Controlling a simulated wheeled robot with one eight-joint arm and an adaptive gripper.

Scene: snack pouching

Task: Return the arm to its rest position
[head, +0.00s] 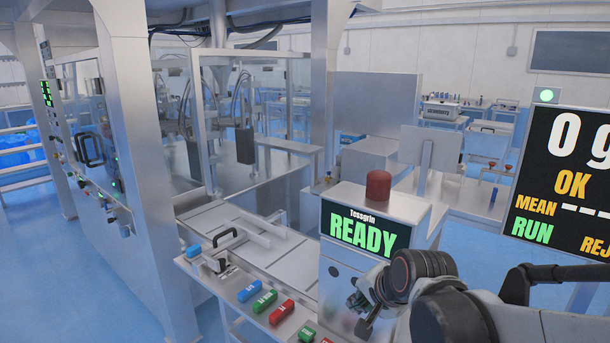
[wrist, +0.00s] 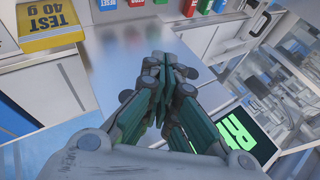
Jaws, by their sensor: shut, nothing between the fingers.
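My gripper (head: 362,310) is in the lower middle of the head view, at the end of my arm coming in from the right. It is in front of the grey machine cabinet with a screen reading READY (head: 365,231). In the wrist view my gripper (wrist: 171,72) has its fingers together and nothing shows between them. The fingers point toward a bare metal surface (wrist: 112,68). Part of the green-lettered screen (wrist: 240,135) shows at the lower right of that view.
Blue (head: 249,290), red (head: 281,312) and green (head: 307,334) blocks lie along the metal ledge below the conveyor (head: 215,215). A red button (head: 378,185) tops the cabinet. A display (head: 565,185) hangs at right, above my arm. A yellow TEST 40 g block (wrist: 48,24) is at upper left.

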